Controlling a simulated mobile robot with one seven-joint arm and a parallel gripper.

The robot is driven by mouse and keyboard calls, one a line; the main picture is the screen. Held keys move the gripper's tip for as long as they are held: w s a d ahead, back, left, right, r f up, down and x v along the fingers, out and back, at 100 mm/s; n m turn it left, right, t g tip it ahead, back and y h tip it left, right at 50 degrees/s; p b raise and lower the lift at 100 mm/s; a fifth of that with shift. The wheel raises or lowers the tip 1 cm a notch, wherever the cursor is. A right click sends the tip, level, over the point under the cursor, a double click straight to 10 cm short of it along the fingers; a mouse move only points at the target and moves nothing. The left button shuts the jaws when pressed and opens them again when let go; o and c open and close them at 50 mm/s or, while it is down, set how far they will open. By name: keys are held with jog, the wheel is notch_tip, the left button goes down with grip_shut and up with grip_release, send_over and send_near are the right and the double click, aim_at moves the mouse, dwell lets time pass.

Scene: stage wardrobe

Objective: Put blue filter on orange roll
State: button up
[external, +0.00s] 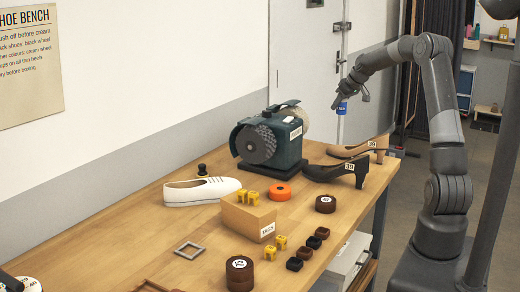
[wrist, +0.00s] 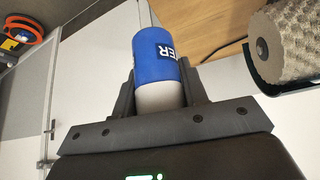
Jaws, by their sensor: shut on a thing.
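The blue filter (external: 341,107) is a small blue cylinder, held in the air above the far end of the bench. In the wrist view the blue filter (wrist: 158,52) has a white lower part and a dark label ending in "TER". My gripper (external: 341,97) is shut on it; in the wrist view the fingers of my gripper (wrist: 158,88) stand on both sides of its white part. The orange roll (external: 280,191) lies flat on the bench, in front of the grinding machine, well apart from the filter and lower. Its top looks bare.
A teal machine with brush wheels (external: 270,143) stands at the back of the bench (external: 130,235). Black and tan heeled shoes (external: 338,173), a white shoe (external: 200,192), a wooden box (external: 247,214), a dark brown roll (external: 326,204) and several small blocks surround the orange roll.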

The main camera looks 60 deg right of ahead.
jog(key=r, duration=0.4)
jog(key=shift+a+r, duration=0.25)
jog(key=shift+r, duration=0.1)
jog(key=a+n+y, duration=0.3)
jog(key=a+n, duration=0.2)
jog(key=a, duration=0.6)
jog(key=n+g+y, duration=0.5)
jog(key=n, duration=0.8)
send_over(278, 190)
notch_tip(278, 190, down, 12)
jog(key=shift+d+f, duration=0.1)
jog(key=shift+d, duration=0.05)
jog(key=shift+f, duration=2)
